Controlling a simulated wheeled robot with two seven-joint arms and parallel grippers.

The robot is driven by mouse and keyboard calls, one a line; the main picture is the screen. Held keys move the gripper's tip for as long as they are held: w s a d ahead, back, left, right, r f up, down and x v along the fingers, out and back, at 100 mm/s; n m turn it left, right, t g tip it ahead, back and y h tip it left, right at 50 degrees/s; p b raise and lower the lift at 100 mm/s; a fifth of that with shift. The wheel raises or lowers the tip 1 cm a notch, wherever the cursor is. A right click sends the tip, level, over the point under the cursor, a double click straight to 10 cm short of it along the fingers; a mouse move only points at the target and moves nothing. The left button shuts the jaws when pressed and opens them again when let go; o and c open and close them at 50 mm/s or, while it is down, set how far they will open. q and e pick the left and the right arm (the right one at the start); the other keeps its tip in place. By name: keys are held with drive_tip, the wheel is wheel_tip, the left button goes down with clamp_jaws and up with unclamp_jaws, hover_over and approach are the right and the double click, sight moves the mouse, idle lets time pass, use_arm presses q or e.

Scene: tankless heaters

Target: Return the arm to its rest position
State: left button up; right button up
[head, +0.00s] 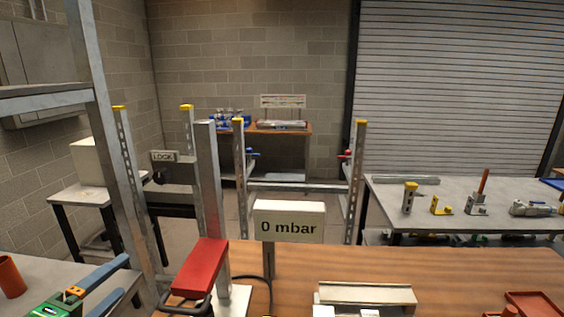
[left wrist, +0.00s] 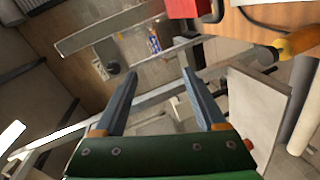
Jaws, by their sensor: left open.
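My left gripper (head: 122,275) shows at the lower left of the head view, with a green body and two blue fingers. In the left wrist view my left gripper (left wrist: 158,72) has its fingers spread apart with nothing between them. It is in the air by the right end of a grey table (head: 60,268), left of a red block-shaped part (head: 203,267) and apart from it. The red part also shows at the top of the left wrist view (left wrist: 188,8). My right gripper is not in view.
Metal posts (head: 122,190) and a tall upright stand close to my left arm. A wooden bench (head: 420,265) carries a "0 mbar" display (head: 289,221) and a metal tray-like part (head: 366,294). A grey table (head: 465,190) with several tools stands at the right.

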use_arm(q)
drive_tip(key=s+d+f+m+g, duration=0.3)
drive_tip(key=f+m, duration=0.1)
drive_tip(key=f, duration=0.5)
drive_tip(key=s+d+f+m+g, duration=0.2)
drive_tip(key=s+f+m+g, duration=0.15)
drive_tip(key=f, duration=0.55)
drive_tip(key=s+d+f+m+g, duration=0.3)
drive_tip(key=s+f+m, duration=0.2)
drive_tip(key=s+f, duration=0.1)
drive_tip(key=s+d+f+m+g, duration=0.3)
drive_tip(key=s+d+f+m, duration=0.1)
drive_tip(key=s+f, duration=0.25)
wheel_tip(320, 180, down, 16)
drive_tip(key=s+b, duration=0.2)
drive_tip(key=s+a+f+g+y+b, duration=0.1)
drive_tip(key=s+a+f+g, duration=0.1)
drive_tip(key=s+f, duration=1)
drive_tip(key=shift+a+f+b, duration=0.35)
drive_tip(key=shift+a+f, duration=0.05)
drive_tip(key=shift+a, duration=0.1)
